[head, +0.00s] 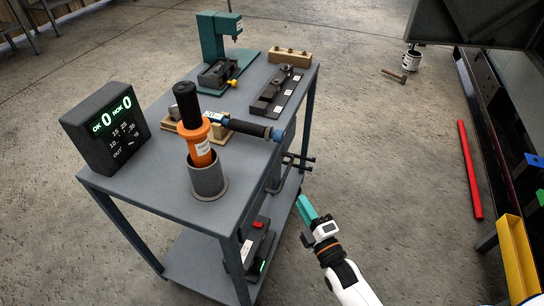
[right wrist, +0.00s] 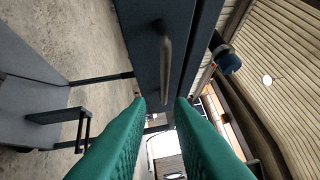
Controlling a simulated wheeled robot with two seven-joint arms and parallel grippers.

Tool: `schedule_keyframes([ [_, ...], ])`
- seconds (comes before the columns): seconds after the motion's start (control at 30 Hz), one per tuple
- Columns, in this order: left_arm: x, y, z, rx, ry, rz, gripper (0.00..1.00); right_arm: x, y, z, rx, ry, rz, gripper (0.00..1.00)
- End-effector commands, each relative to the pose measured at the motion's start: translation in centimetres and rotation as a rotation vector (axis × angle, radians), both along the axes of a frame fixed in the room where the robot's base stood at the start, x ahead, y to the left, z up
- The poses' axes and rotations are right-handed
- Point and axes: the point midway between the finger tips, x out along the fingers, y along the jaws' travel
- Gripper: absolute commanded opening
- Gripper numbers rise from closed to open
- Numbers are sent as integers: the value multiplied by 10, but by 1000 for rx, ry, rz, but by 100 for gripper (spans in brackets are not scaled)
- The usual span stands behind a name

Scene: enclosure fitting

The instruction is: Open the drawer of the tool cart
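The tool cart (head: 160,180) is a grey table with a lower shelf, in the middle of the head view. Its drawer (head: 272,176) is a dark front under the top on the right side, mostly hidden by the top's edge. In the right wrist view the drawer front (right wrist: 145,35) carries a grey bar handle (right wrist: 166,62) and looks shut. My right gripper (head: 307,212), with teal fingers, is beside the cart's right side. In the right wrist view its fingers (right wrist: 160,101) are apart and empty, the handle ahead of their tips. My left gripper is not in view.
Dark hooks (head: 299,160) stick out from the cart's right side near my gripper. On the top stand a counter display (head: 105,128), an orange tool in a grey cup (head: 208,180) and a green press (head: 213,38). The floor to the right is clear up to a red bar (head: 470,170).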

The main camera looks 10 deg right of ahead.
Motion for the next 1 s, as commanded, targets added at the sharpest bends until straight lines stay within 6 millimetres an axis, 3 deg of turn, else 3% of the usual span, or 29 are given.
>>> schedule_keyframes([
  [0.17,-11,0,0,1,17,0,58,19,4,6,-5,-11,0,20],
  [0.33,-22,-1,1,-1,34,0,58,52,9,10,-3,-10,0,20],
  [0.6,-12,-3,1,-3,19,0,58,99,18,15,-3,-7,0,20],
  [0.8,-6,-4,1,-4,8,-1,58,114,21,16,-3,-5,0,20],
  [1.0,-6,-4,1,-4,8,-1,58,116,22,16,-3,-4,0,20],
])
